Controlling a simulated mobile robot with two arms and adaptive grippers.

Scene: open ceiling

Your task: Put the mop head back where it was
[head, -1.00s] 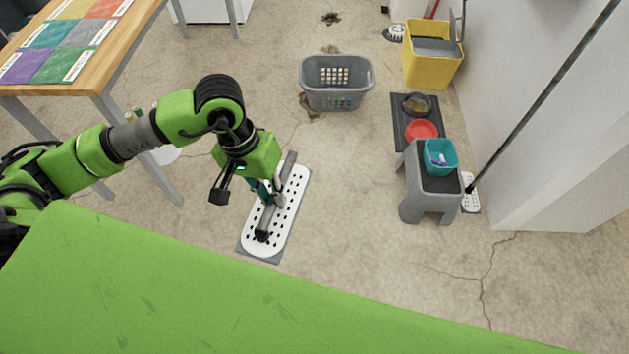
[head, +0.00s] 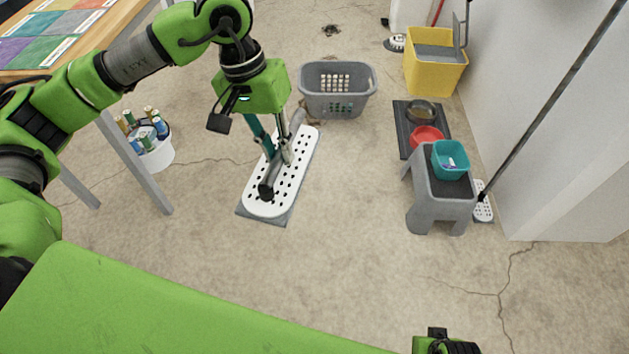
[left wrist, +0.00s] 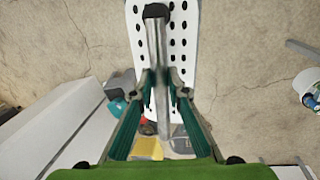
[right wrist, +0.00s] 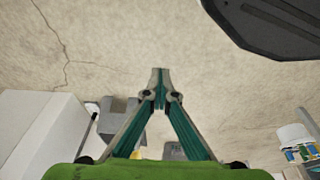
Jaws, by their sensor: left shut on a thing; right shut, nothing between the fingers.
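The mop head is a long white plate with rows of dark holes, a grey bar along its top and a grey pad under it (head: 262,200). My left gripper (head: 278,150) is shut on the grey bar near its middle. In the left wrist view the mop head (left wrist: 182,45) runs up from between the fingertips (left wrist: 162,88). Whether it touches the floor is hard to tell. My right gripper is shut and empty in the right wrist view (right wrist: 160,92).
A grey laundry basket (head: 338,98) stands beyond the mop head. A grey stool (head: 441,200) with a teal bin (head: 450,160), a dark mat with bowls, a yellow bucket (head: 432,75) and a leaning mop pole (head: 560,85) are right. A white bucket (head: 155,155) stands left. Floor between is clear.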

